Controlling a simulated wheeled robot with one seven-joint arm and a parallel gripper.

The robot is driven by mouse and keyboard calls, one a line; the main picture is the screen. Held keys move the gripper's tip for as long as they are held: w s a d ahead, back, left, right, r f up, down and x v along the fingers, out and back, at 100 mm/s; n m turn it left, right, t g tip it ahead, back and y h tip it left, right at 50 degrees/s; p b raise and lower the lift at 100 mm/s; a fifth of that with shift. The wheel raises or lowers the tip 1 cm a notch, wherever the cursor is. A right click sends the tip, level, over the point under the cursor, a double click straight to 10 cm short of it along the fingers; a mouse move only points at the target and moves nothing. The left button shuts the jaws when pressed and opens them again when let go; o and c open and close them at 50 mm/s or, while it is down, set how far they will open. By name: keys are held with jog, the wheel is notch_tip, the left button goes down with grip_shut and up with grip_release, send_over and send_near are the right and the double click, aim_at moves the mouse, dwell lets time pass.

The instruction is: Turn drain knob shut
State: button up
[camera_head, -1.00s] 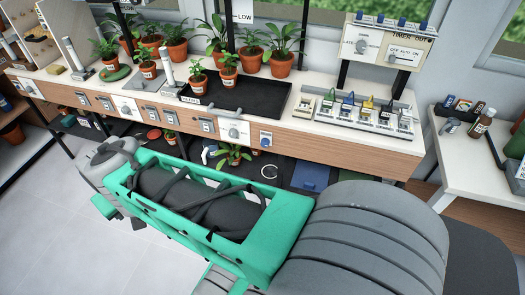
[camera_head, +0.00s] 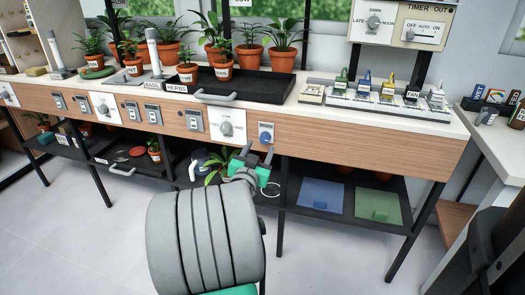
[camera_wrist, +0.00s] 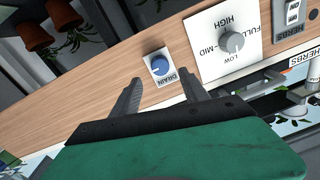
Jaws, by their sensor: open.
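The drain knob (camera_head: 265,137) is a small round blue knob on a white plate on the wooden front panel of the bench. In the wrist view the knob (camera_wrist: 159,67) shows with its "DRAIN" label, which is turned in the picture, and a pale mark on its face. My gripper (camera_head: 257,154) is just below the knob in the head view. In the wrist view my gripper (camera_wrist: 162,82) is open and empty, with its fingers on either side of the line to the knob. The fingers appear short of the knob, with no clear contact.
A larger grey dial (camera_head: 226,129) on a white plate sits left of the drain knob. A black herb tray (camera_head: 262,84) with a handle and potted plants is above. A lower shelf holds a blue panel (camera_head: 321,194) and a green panel (camera_head: 378,208). Floor in front is clear.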

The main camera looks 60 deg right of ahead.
aim_at(264, 140)
jog(key=x, duration=0.5)
jog(key=shift+d+b, duration=0.1)
jog(key=shift+b, duration=0.25)
jog(key=shift+c, duration=0.2)
grip_shut()
